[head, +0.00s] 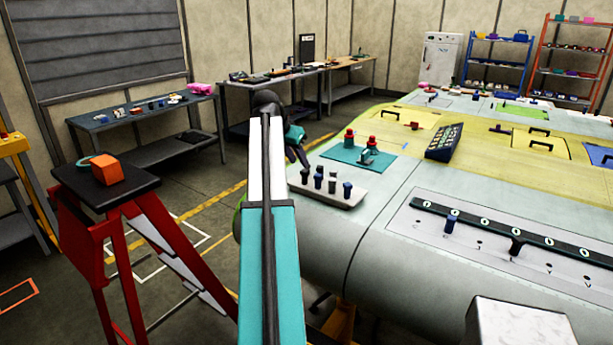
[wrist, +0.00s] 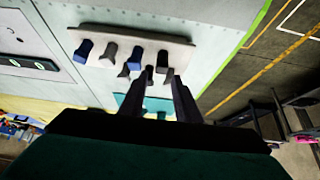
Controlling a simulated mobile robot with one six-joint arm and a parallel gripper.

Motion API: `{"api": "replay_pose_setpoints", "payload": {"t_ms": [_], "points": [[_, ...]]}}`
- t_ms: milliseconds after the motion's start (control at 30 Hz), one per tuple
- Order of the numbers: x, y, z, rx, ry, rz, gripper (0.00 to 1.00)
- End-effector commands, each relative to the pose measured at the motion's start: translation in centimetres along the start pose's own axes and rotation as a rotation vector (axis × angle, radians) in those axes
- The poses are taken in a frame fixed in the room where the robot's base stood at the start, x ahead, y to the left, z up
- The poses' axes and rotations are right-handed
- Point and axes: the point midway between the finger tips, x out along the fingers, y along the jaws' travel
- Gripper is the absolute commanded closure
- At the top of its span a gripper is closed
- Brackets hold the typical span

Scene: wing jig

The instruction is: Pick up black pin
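Several black and dark blue pins stand upright in a pale block (head: 312,191) near the wing's rounded edge. One black pin (head: 332,185) shows in the head view; a dark blue pin (head: 347,190) is at the block's right end. In the wrist view the block (wrist: 150,38) is ahead, with a black pin (wrist: 109,55) and a blue pin (wrist: 83,51) on it. My gripper (head: 298,155) is just behind and left of the block. In the wrist view its fingers (wrist: 161,78) are apart, pointing at the block's pins; I see nothing held. Contact with a pin cannot be told.
A teal mat (head: 345,155) with red-topped items lies behind the block. A dark strip (head: 480,222) with a blue and a black pin beneath it is at right. A red stand (head: 85,210) with an orange cube (head: 107,169) is at left. The bare wing surface (head: 385,205) is clear.

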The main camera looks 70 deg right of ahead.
Motion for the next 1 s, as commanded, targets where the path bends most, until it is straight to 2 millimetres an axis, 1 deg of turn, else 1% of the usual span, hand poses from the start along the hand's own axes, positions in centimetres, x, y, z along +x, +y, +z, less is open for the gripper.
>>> {"api": "replay_pose_setpoints", "payload": {"t_ms": [200,333,467,867,1000], "points": [[2.5,0.0,-0.1,0.001,0.0,0.001,0.7],[3.5,0.1,-0.1,0.001,-0.001,0.001,0.7],[4.0,0.1,-0.1,0.002,0.001,0.0,0.7],[4.1,0.1,-0.1,0.002,0.001,0.001,0.7],[4.8,0.1,-0.2,0.002,0.0,0.002,0.7]]}}
